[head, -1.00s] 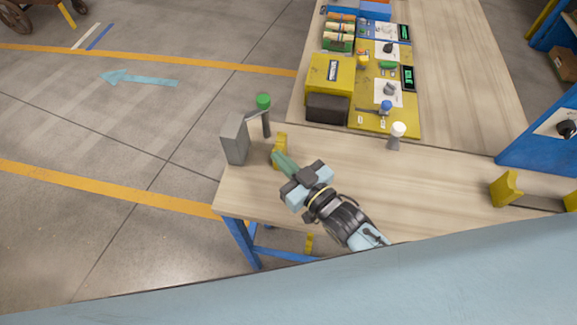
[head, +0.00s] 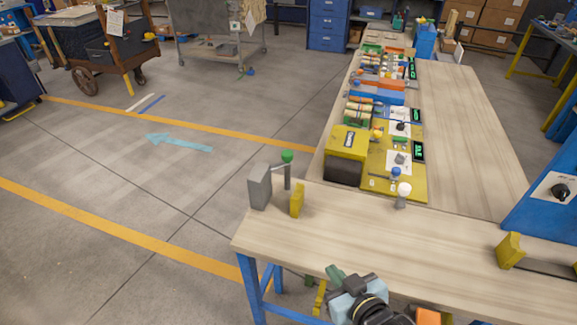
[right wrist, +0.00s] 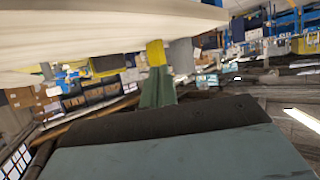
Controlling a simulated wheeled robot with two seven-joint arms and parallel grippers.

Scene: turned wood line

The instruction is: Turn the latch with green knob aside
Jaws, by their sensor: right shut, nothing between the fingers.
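The latch has a green knob (head: 287,156) above a grey post (head: 288,178), with a short dark lever running towards an upright grey block (head: 259,187) at the bench's left end. A yellow block (head: 297,201) stands just right of it. My right gripper (head: 335,272) is at the bench's near edge, apart from the latch, its green fingers together and empty. In the right wrist view the shut fingers (right wrist: 157,86) point towards the yellow block (right wrist: 155,52) and the grey block (right wrist: 182,56). The green knob cannot be made out there. My left gripper is out of view.
A white knob (head: 404,189) on a grey stand is at the bench's back edge. Behind are a yellow panel (head: 408,183) and a yellow box (head: 348,142). A blue housing (head: 545,195) and a yellow bracket (head: 510,249) stand right. The bench's middle is clear.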

